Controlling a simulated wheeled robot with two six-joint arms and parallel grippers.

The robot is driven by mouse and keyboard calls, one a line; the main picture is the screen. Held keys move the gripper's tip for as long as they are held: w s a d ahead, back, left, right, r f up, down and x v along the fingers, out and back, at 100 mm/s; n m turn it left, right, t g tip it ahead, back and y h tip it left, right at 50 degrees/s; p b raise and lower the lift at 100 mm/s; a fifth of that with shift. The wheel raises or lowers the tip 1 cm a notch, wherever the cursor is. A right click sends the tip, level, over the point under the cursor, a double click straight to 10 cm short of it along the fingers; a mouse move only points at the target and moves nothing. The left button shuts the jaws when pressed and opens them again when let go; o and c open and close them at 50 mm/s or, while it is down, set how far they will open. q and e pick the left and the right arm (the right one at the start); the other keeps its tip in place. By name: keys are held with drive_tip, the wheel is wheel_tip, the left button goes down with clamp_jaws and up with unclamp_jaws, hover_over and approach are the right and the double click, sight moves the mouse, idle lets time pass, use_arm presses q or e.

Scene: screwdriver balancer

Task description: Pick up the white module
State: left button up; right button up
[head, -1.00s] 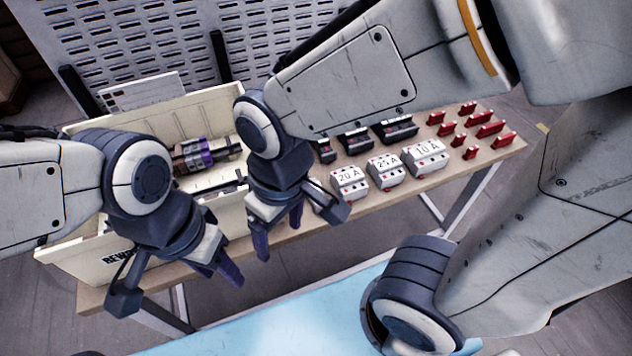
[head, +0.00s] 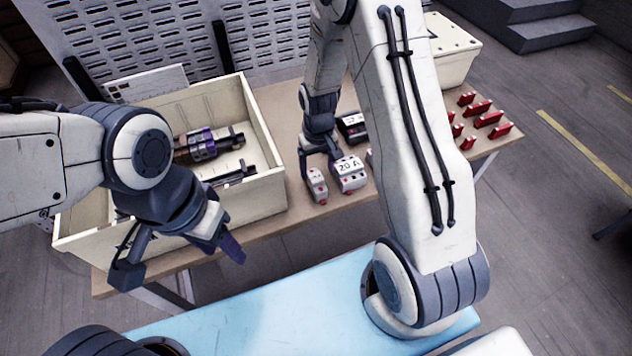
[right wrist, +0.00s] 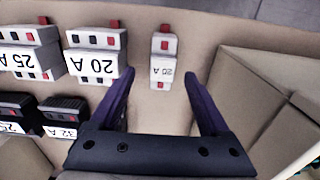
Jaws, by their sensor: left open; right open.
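A narrow white module (head: 317,185) with a red switch stands near the table's front edge, beside the crate. In the right wrist view the narrow white module (right wrist: 164,58) sits between and just beyond the purple fingertips, with a clear gap on both sides. My right gripper (right wrist: 157,82) is open and empty, pointing down at it. In the head view my right gripper (head: 319,158) is just behind the module, its fingertips partly hidden. A wider white 20 A module (head: 348,173) stands right of it. My left gripper (head: 226,244) is open and empty in front of the crate.
A cream crate (head: 268,195) holding tools stands left of the narrow module. A white 25 A module (right wrist: 28,55) and dark modules (right wrist: 62,115) stand nearby. Red pieces (head: 488,119) lie at the table's right. My right arm hides part of the table.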

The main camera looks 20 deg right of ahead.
sight(316, 177)
drive_tip(key=shift+w+a+f+p, duration=0.1)
drive_tip(key=shift+f+p, duration=0.25)
drive_tip(key=shift+f, duration=1.15)
drive_tip(key=shift+a+f+p, duration=0.1)
drive_tip(key=shift+f+p, duration=0.25)
drive_tip(key=shift+f, duration=1.15)
clamp_jaws()
